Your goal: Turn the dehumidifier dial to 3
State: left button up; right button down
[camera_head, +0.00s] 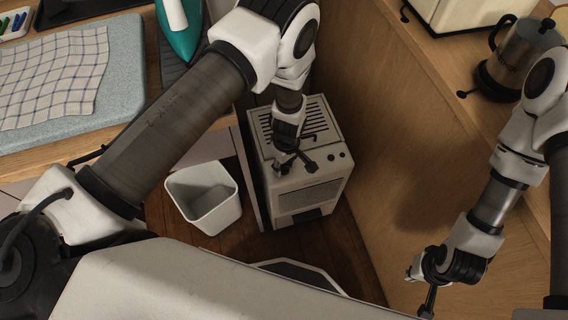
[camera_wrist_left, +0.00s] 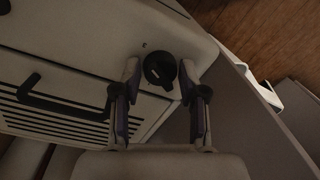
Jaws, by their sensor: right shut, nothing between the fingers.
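The dehumidifier (camera_head: 310,197) is a pale box with a slotted top, standing on the floor in the head view. My left gripper (camera_wrist_left: 160,69) has one finger on each side of the dial, with small gaps visible between the fingertips and the dial. In the head view my left gripper (camera_head: 296,164) is at the dehumidifier's top front edge and hides the dial. My right gripper (camera_head: 428,302) is shut and empty at the lower right.
A white bin (camera_head: 204,196) stands left of the dehumidifier, with a grey panel between them. A wooden counter side (camera_head: 400,150) rises on the right. An iron (camera_head: 180,30) and a checked cloth (camera_head: 50,83) are on the left counter; a coffee pot (camera_head: 518,55) is at upper right.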

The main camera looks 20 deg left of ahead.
aim_at(287, 165)
pick_arm(q)
jog(key=shift+o, duration=0.4)
jog(key=shift+w+r, duration=0.1)
jog(key=shift+r, duration=0.25)
notch_tip(287, 165, up, 11)
jog(key=shift+w+d+r, duration=0.15)
jog(key=shift+w+d, duration=0.1)
jog(key=shift+w, duration=0.05)
